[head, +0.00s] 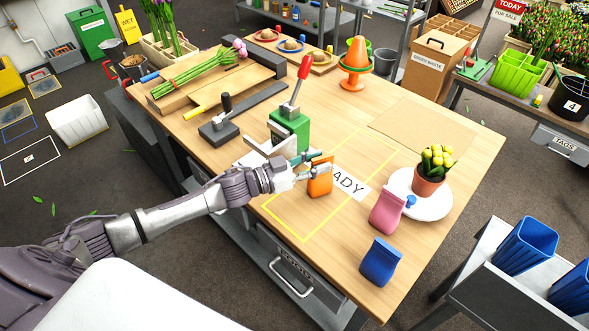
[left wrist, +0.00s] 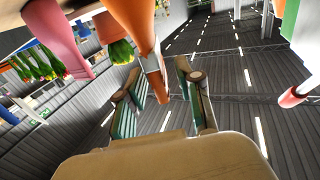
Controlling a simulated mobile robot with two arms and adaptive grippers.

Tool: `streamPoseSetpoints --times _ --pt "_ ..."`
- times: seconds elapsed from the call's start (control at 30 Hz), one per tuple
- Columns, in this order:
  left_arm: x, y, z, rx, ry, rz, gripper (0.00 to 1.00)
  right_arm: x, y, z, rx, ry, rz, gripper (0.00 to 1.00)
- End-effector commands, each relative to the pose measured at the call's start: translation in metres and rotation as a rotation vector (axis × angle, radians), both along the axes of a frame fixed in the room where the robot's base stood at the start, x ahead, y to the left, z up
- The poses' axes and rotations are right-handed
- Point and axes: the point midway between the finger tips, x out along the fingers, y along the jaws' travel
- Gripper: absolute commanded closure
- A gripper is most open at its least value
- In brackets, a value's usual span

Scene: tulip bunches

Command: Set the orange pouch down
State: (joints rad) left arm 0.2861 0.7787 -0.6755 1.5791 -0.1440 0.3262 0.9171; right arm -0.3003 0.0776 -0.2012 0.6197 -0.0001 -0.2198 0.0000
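The orange pouch (head: 320,182) stands on the wooden table, over part of the white READY label (head: 348,185) inside a yellow outline. My left gripper (head: 308,161) is at the pouch's top, coming from the left. In the left wrist view the top edge of the orange pouch (left wrist: 154,78) lies between the teal finger pads of my left gripper (left wrist: 168,95). The fingers are spread, with a visible gap between the pouch and the right-hand finger. The pouch's underside is hidden. My right gripper is in neither view.
A pink pouch (head: 387,210), a blue pouch (head: 380,262) and potted yellow tulips (head: 430,180) on a white plate are to the right. A green press with a red lever (head: 290,125) stands close behind my gripper. An orange cone (head: 356,62) is farther back.

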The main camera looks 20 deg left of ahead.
Motion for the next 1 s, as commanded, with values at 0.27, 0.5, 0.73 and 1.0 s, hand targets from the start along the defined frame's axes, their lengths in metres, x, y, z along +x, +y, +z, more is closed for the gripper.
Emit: streamPoseSetpoints --times 0.27,0.5,0.73,1.0 --pt "-0.044 0.039 -0.003 0.003 0.003 0.0 0.64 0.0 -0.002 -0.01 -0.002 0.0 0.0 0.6" --pt "-0.059 0.054 0.0 0.001 0.0 0.0 0.64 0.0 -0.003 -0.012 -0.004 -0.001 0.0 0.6" --pt "-0.059 0.054 0.0 0.001 -0.001 0.0 0.64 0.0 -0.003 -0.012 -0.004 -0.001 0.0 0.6" --pt "-0.059 0.054 0.0 0.001 -0.001 0.0 0.64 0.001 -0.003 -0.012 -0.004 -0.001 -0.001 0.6"
